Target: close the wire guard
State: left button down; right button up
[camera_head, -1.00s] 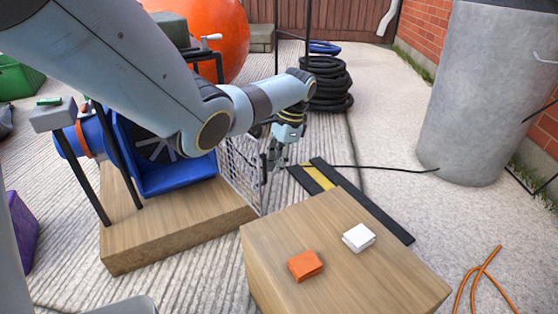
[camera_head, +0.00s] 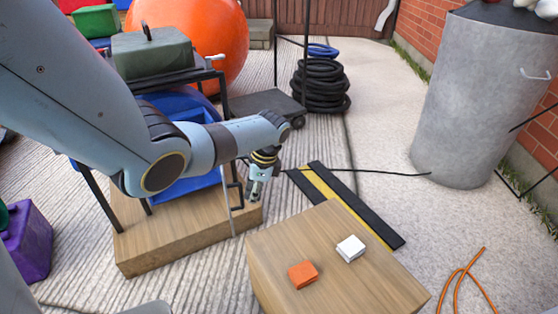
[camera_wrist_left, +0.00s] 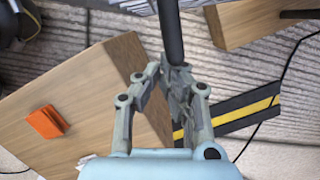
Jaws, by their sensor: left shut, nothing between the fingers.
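The wire guard (camera_head: 229,208) shows in the head view as a thin, nearly edge-on grey strip beside the blue blower (camera_head: 207,187). A black handle bar (camera_head: 238,190) stands out from it. My left gripper (camera_head: 253,199) is shut and empty, pointing down just right of the handle. In the left wrist view its fingertips (camera_wrist_left: 174,76) meet at the lower end of a dark bar (camera_wrist_left: 170,30), probably the handle; whether they touch it I cannot tell. My left arm hides most of the blower's front. My right gripper is not in view.
The blower stands on a wooden base (camera_head: 170,236). A wooden block (camera_head: 330,270) with an orange pad (camera_head: 302,274) and a white pad (camera_head: 351,248) is close on the right. A black-and-yellow cable ramp (camera_head: 345,205) lies behind it. A grey bin (camera_head: 470,100) stands far right.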

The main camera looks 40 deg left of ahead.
pick_arm(q)
jog(key=s+a+m+t+y+p, duration=0.1)
jog(key=s+a+m+t+p, duration=0.1)
jog(key=s+a+m+p, duration=0.9)
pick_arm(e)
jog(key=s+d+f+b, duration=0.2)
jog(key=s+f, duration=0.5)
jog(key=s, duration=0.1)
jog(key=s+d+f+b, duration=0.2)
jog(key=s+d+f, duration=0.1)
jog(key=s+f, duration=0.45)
pick_arm(q)
jog(key=s+a+m+b, duration=0.1)
jog(key=s+a+b, duration=0.2)
jog(key=a, duration=0.3)
jog(key=s+a+m+t+b, duration=0.1)
jog(key=s+a+b, duration=0.3)
jog(key=a, duration=0.2)
jog(key=shift+s+a+m, duration=0.2)
jog(key=shift+s+m, duration=0.1)
jog(key=shift+m, duration=0.1)
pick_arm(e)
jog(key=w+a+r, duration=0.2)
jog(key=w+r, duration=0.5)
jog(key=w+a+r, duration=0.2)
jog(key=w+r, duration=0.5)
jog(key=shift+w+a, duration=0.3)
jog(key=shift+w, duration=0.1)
pick_arm(q)
jog(key=shift+r, duration=0.1)
